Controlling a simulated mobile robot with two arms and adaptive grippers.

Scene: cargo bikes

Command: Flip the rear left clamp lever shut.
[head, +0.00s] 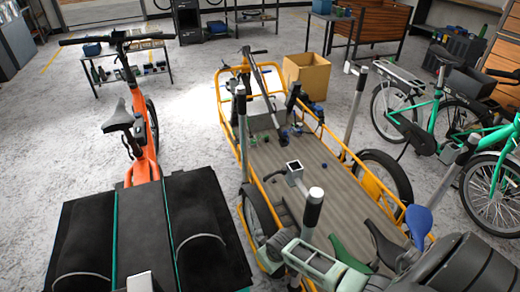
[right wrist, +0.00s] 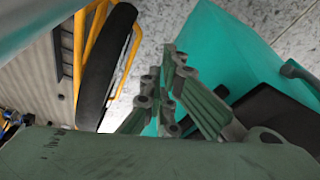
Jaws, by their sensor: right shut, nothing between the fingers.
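A yellow-framed cargo bike (head: 330,172) stands in the middle of the head view, with a ribbed grey deck. Upright posts with dark sleeves and pale caps stand around it. A small grey block (head: 294,168) sits near this post. I cannot make out the rear left clamp lever or its position. My right gripper (right wrist: 172,62) is shut and empty in the right wrist view. It is between the bike's black wheel (right wrist: 104,68) and a teal box (right wrist: 225,55).
A dark box with teal edges (head: 115,235) fills the lower left, close to the cargo bike. An orange bike (head: 144,140) stands behind it. Green bikes (head: 430,120) are at the right.

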